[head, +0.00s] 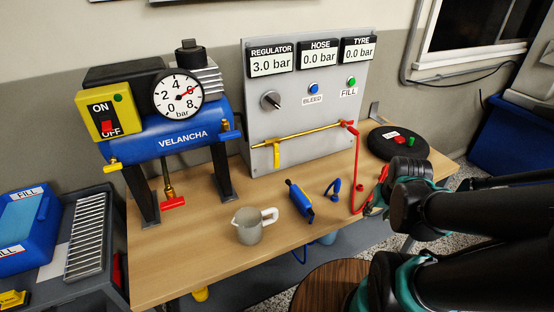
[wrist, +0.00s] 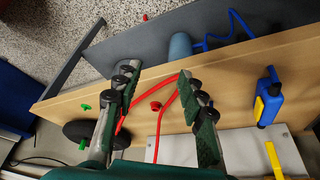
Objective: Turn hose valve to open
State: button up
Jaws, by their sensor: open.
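The hose valve appears to be the yellow lever (head: 277,152) hanging down from the brass pipe (head: 310,135) on the grey panel (head: 320,80). The lever also shows in the wrist view (wrist: 273,160) at the bottom right edge. The panel displays read regulator 3.0 bar, hose 0.0 bar (head: 320,58) and tyre 0.0 bar. A red hose (head: 356,175) runs from the pipe's right end down to the table. My gripper (wrist: 155,72) is open above the table's right part, well apart from the lever. The red hose passes below its fingers. In the head view my arm partly hides the gripper.
The blue tank (head: 180,133) with its gauge stands left of the panel. A grey jug (head: 250,230), a blue and black tool (head: 299,202) and a small blue piece (head: 333,188) lie in front. A black wheel (head: 385,144) lies at the table's right.

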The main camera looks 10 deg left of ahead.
jog(key=shift+c, duration=0.2)
notch_tip(320, 180, up, 17)
jog(key=n+y, duration=0.3)
jog(key=n, duration=0.4)
send_over(277, 156)
jog(key=s+d, duration=0.4)
jog(key=s, duration=0.1)
jog(key=x, duration=1.7)
jog(key=shift+a+f, duration=0.1)
jog(key=shift+f, duration=0.1)
jog(key=shift+s, duration=0.1)
jog(key=shift+c, duration=0.5)
grip_shut()
